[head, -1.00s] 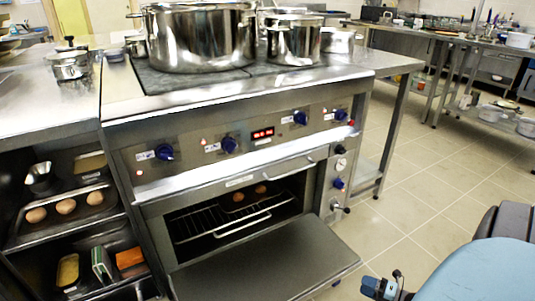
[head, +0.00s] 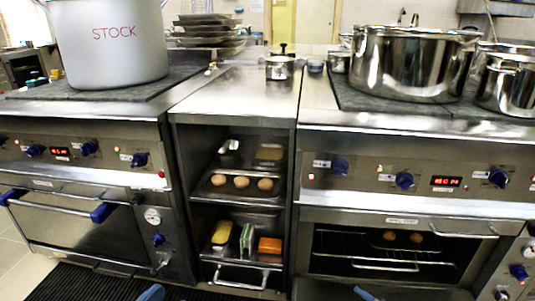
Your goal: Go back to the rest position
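In the head view two small blue parts of mine show at the bottom edge, one left of centre and one right of centre. Neither shows gripper fingers, so both grippers are out of view and what they hold is hidden. Nothing is seen held above the counters.
A pot marked STOCK (head: 115,45) stands on the left stove. A large steel pot (head: 405,65) and smaller pots stand on the right stove. Between them, a shelf unit (head: 240,105) holds a tray with three eggs (head: 241,182) and a lower tray with sponges (head: 247,240).

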